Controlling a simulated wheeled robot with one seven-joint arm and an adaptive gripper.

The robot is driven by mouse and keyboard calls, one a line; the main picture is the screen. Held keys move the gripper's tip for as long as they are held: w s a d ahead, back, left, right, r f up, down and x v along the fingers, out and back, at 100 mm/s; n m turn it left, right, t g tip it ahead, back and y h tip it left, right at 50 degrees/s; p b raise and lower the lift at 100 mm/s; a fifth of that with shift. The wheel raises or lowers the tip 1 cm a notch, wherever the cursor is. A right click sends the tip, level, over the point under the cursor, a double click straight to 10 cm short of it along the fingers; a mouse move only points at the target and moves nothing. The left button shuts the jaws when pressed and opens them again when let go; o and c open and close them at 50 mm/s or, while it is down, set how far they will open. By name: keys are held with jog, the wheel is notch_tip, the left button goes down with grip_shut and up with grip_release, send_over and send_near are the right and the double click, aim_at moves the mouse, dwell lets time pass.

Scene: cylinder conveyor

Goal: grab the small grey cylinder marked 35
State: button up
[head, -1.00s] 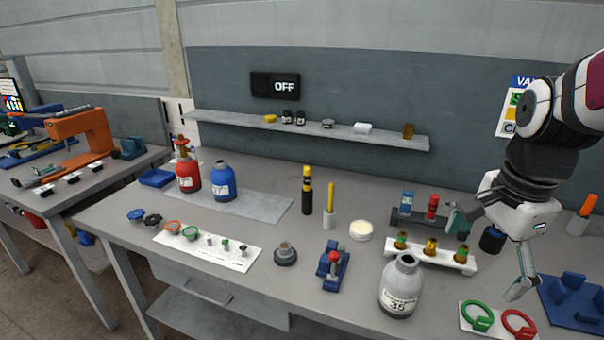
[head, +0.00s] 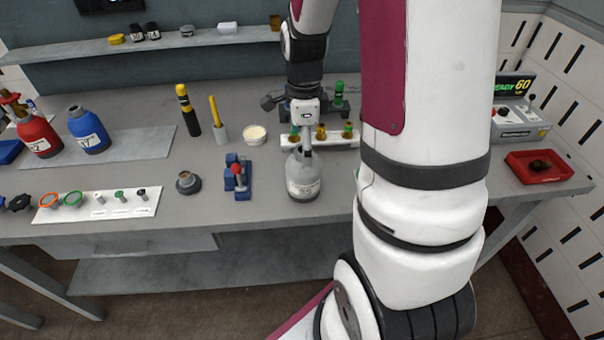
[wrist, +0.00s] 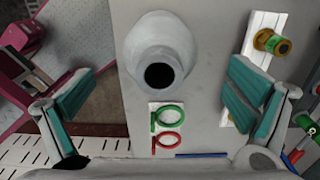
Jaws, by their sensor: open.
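The small grey cylinder (head: 303,182) stands upright near the front edge of the bench, with a pale label too small to read now. My gripper (head: 307,145) is over its top in the head view, fingers pointing down, and one finger overlaps the neck. In the wrist view the cylinder (wrist: 160,42) shows from above with its dark round opening, between the two spread teal finger pads of my gripper (wrist: 160,75). The pads stand clear of it on both sides. My gripper is open and empty. How far down the fingers reach is unclear.
A blue stand with a red knob (head: 237,178) is left of the cylinder. A white rack with capped pieces (head: 345,140) lies behind it. My arm hides the bench to the right.

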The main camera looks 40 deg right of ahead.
jog(key=shift+f+p, duration=0.5)
jog(key=shift+f, duration=2.3)
jog(key=c, duration=2)
jog(key=shift+r, duration=0.1)
jog(key=shift+c, duration=0.2)
